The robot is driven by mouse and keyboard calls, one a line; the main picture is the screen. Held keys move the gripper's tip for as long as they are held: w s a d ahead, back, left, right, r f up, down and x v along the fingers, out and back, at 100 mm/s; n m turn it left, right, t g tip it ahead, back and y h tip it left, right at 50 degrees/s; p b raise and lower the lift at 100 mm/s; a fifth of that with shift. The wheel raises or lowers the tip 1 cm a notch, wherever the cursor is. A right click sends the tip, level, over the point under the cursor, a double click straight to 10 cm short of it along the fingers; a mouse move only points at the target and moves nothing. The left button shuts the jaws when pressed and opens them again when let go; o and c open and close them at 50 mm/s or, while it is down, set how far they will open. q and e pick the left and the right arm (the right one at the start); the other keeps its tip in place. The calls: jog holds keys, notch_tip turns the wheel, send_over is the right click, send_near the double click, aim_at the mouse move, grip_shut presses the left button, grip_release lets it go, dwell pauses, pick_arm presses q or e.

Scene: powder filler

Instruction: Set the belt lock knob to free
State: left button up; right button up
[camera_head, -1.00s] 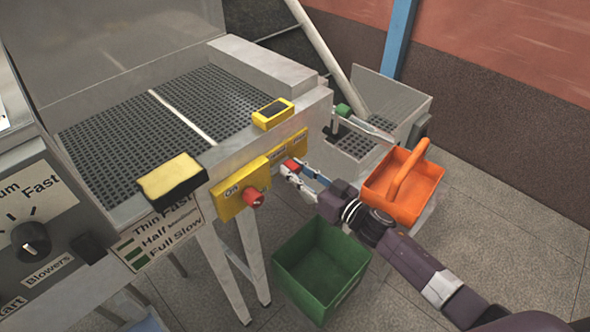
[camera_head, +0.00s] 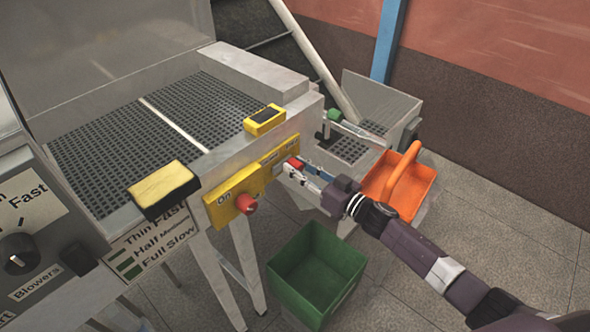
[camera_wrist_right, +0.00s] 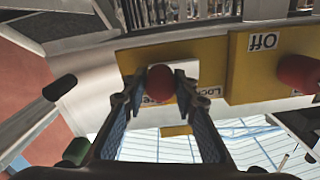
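The belt lock knob is red and rounded (camera_wrist_right: 160,82), on a yellow panel (camera_wrist_right: 205,68) with an upside-down, partly hidden label that seems to read "Locked". In the head view the red knob (camera_head: 295,163) is at the right part of the yellow panel (camera_head: 236,187) on the machine's front. My right gripper (camera_wrist_right: 158,92) has one finger on each side of the knob, with visible gaps between fingers and knob. It is open. In the head view the gripper (camera_head: 292,172) reaches the panel from the right. Which way the knob points is unclear. My left gripper is out of view.
A green crate (camera_head: 318,275) stands on the floor below, and an orange basket (camera_head: 422,188) behind my right arm. A chute with a green-handled lever (camera_head: 334,116) is at the machine's right end.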

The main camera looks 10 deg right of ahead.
jog(key=o, duration=0.4)
jog(key=shift+w+d, duration=0.1)
jog(key=shift+d, duration=0.25)
jog(key=shift+s, duration=0.25)
jog(key=v, duration=1.1)
jog(key=shift+s+d, duration=0.15)
jog(key=shift+d, duration=0.1)
